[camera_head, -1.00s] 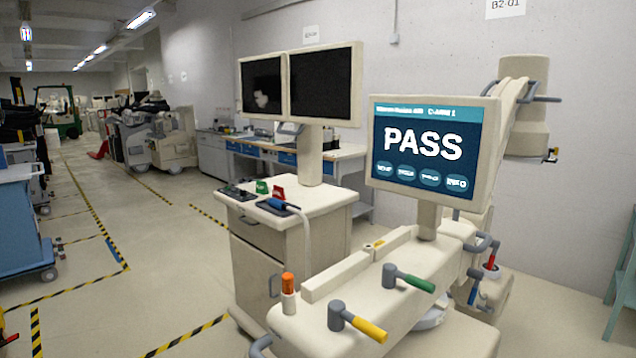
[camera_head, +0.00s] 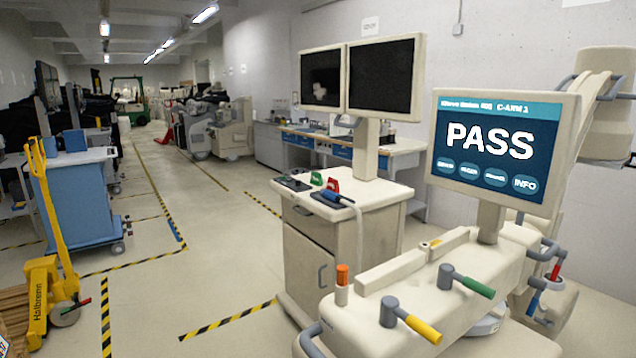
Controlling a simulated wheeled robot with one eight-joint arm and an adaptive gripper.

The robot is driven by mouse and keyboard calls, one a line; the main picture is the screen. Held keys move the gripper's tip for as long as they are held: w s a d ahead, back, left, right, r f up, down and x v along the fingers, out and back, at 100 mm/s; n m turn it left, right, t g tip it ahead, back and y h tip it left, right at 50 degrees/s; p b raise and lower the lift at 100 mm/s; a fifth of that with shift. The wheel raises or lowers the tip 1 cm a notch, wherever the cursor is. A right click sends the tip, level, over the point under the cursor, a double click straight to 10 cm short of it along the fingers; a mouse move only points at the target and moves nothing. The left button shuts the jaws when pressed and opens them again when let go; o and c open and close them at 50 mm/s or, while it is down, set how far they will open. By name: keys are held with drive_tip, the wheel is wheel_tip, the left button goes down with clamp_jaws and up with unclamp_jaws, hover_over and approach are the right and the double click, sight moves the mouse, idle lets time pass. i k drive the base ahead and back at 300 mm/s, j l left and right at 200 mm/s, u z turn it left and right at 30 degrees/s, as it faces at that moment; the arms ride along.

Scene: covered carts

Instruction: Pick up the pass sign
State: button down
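A small green sign (camera_head: 316,179) stands on the top of the white monitor cart (camera_head: 375,197), near its back left edge. A small red sign (camera_head: 333,185) stands just right of it. The lettering on both is too small to read. A large screen (camera_head: 490,150) on the right shows the word PASS on a blue background. My gripper is not in view.
A dark keypad (camera_head: 294,183) and a blue-handled probe (camera_head: 338,197) lie near the signs. The C-arm unit (camera_head: 430,290) with coloured handles stands in front right. A yellow pallet jack (camera_head: 45,270) and blue cart (camera_head: 80,200) stand left. Floor between is clear.

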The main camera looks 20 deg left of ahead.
sight(316, 178)
drive_tip(key=k+j, duration=0.15)
drive_tip(key=j, duration=0.9)
drive_tip(key=k+j, duration=0.15)
drive_tip(key=j, duration=1.35)
drive_tip(key=i+j, duration=0.15)
drive_tip(key=j, duration=0.25)
drive_tip(key=i+j, duration=0.15)
drive_tip(key=j, duration=0.2)
drive_tip(key=i+j, duration=0.15)
drive_tip(key=j, duration=0.25)
drive_tip(key=i+j, duration=0.15)
drive_tip(key=j, duration=0.2)
drive_tip(key=i+j, duration=0.15)
drive_tip(key=j, duration=0.25)
drive_tip(key=i+j, duration=0.15)
drive_tip(key=j, duration=0.2)
drive_tip(key=i+j, duration=0.1)
drive_tip(key=j, duration=0.3)
